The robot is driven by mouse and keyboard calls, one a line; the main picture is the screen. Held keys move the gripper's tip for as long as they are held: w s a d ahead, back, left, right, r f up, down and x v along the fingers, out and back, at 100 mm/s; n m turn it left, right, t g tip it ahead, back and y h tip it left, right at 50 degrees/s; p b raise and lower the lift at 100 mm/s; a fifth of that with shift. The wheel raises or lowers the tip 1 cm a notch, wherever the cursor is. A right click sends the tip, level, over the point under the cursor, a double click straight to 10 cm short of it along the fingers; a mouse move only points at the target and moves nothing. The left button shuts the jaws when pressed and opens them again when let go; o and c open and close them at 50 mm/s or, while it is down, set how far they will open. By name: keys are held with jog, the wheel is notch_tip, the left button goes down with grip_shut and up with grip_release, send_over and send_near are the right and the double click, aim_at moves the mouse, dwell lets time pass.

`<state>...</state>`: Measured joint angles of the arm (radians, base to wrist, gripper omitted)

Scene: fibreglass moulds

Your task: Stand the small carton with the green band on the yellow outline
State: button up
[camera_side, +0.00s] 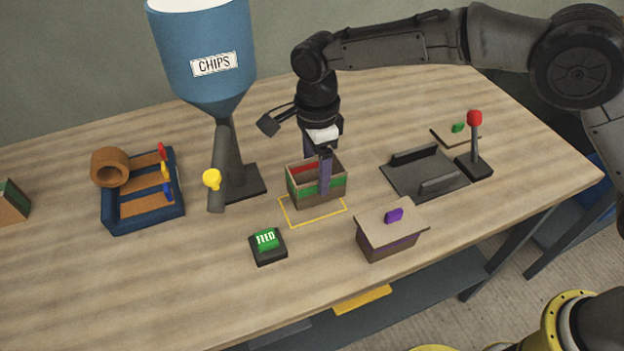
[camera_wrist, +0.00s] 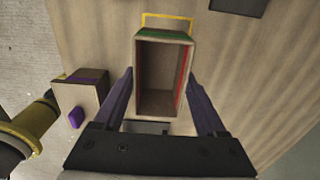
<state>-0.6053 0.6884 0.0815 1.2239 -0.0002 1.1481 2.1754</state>
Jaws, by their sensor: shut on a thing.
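The small open carton (camera_side: 303,194) has a green band and a red strip inside. In the wrist view the carton (camera_wrist: 162,80) stands upright and looks empty between the two fingers of my gripper (camera_wrist: 160,92). The yellow outline (camera_side: 318,218) shows on the table in front of the carton, its back part hidden. It also shows past the carton's far end in the wrist view (camera_wrist: 167,15). I cannot tell whether the carton touches the table.
A blue chip hopper (camera_side: 205,75) stands behind left, its spout and yellow knob (camera_side: 211,178) close by. A lidded box with a purple knob (camera_side: 390,235) is front right. A dark fixture (camera_side: 425,178) is right, a blue tray (camera_side: 145,215) left.

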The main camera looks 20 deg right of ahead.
jog(key=shift+w+a+f, duration=0.2)
jog(key=shift+w+f, duration=0.05)
jog(key=shift+f, duration=0.1)
jog(key=shift+w+f, duration=0.1)
jog(key=shift+f, duration=1.55)
jog(key=shift+f, duration=0.2)
jog(key=o, duration=1.3)
jog(key=shift+r, duration=0.1)
jog(key=shift+r, duration=6.1)
